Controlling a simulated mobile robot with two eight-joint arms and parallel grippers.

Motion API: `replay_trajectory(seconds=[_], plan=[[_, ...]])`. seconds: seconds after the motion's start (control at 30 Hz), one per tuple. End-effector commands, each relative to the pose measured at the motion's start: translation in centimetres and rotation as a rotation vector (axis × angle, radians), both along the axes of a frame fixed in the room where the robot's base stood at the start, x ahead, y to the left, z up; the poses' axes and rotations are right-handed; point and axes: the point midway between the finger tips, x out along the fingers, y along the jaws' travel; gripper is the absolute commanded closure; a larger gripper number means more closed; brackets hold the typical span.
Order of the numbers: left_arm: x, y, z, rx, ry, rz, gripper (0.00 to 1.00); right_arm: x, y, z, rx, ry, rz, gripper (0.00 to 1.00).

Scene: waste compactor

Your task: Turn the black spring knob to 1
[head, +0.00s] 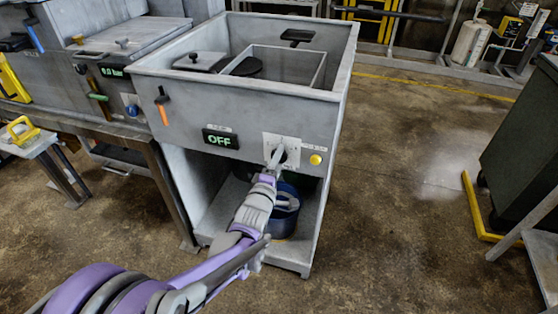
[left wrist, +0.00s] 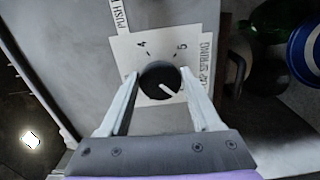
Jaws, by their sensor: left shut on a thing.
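The black spring knob (left wrist: 158,82) is round with a white pointer line. It sits on a white dial plate (left wrist: 128,52) marked 4 and 5 at its upper edge in the left wrist view. The pointer slants toward the lower right there; other dial marks are hidden or out of sight. My left gripper (left wrist: 158,76) is shut on the knob, one finger on each side. In the head view the left gripper (head: 279,156) reaches the dial plate (head: 292,142) on the front of the grey compactor and hides most of the knob. My right gripper is out of view.
An OFF display (head: 221,139) is left of the plate, and a yellow button (head: 315,159) is right of it. An orange-handled lever (head: 163,109) hangs farther left. Bare floor (head: 400,200) lies to the right.

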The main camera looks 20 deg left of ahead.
Motion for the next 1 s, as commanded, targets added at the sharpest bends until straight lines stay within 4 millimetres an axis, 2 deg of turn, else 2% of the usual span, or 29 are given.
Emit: replay_trajectory(seconds=[0.67, 0.7, 0.83, 1.0], plan=[[-0.03, -0.01, -0.02, -0.062, 0.004, 0.0, 0.91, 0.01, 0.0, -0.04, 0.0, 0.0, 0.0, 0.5], [-0.03, -0.01, -0.02, -0.062, 0.004, 0.0, 0.3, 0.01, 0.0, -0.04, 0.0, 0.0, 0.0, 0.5], [-0.02, -0.01, -0.01, -0.061, 0.003, 0.0, 0.07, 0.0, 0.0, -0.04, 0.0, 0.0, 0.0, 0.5], [-0.01, 0.0, 0.01, -0.06, 0.003, 0.0, 0.07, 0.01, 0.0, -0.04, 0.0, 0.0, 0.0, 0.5]])
